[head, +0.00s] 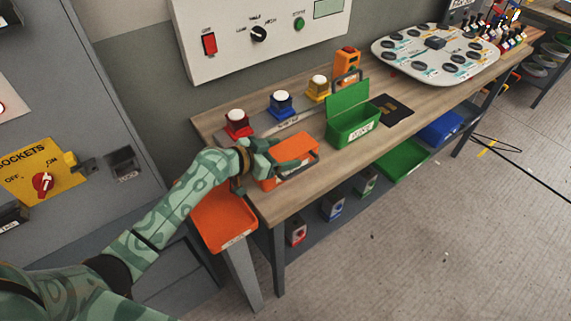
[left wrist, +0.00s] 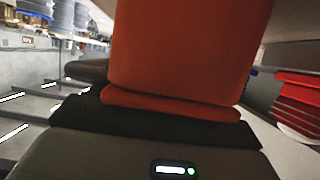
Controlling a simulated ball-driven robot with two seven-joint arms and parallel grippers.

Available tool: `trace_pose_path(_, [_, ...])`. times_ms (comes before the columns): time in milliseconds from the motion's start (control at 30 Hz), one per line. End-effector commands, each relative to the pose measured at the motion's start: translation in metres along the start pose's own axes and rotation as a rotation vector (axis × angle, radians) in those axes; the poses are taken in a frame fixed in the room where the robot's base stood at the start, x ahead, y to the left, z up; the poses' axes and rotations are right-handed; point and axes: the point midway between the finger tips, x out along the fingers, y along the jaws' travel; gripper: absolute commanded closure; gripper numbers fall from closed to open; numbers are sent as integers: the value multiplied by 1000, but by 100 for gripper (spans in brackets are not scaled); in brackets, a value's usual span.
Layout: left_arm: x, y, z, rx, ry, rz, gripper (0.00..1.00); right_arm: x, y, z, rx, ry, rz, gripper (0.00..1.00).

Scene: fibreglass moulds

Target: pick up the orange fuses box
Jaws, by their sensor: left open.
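The orange fuses box (head: 293,147) sits on the near left part of the wooden workbench, with a dark handle along its right side. Any label on it is too small to read. My left gripper (head: 262,166) is open at the box's left end, and its fingers partly cover that end. I cannot tell whether they touch the box. In the left wrist view a large orange surface (left wrist: 185,50), apparently the box, stands close in front of the camera. My right gripper is not in view.
On the workbench (head: 345,165) stand an open green box (head: 352,128), red, blue and yellow button units, and an orange device (head: 347,62). An orange tray (head: 222,218) is at the bench's left end. Coloured bins sit underneath. The floor in front is mostly clear.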

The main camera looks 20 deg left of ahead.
Motion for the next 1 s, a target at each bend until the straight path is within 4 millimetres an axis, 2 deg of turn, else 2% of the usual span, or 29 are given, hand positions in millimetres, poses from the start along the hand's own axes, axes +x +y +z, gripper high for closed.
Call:
trace_pose_path(200, [1, 0, 0, 0, 0, -1, 25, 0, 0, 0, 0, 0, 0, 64])
trace_pose_path(400, [1, 0, 0, 0, 0, -1, 81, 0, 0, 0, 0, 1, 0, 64])
trace_pose_path(433, [1, -1, -1, 0, 2, -1, 85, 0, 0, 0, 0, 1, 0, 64])
trace_pose_path(767, [-2, -1, -7, 2, 3, -2, 85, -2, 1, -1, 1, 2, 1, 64])
trace_pose_path(967, [-14, -1, -35, 6, 4, -2, 85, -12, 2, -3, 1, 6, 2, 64])
trace_pose_path(1000, [-23, 5, -41, 4, 3, 0, 85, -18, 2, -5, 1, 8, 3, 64])
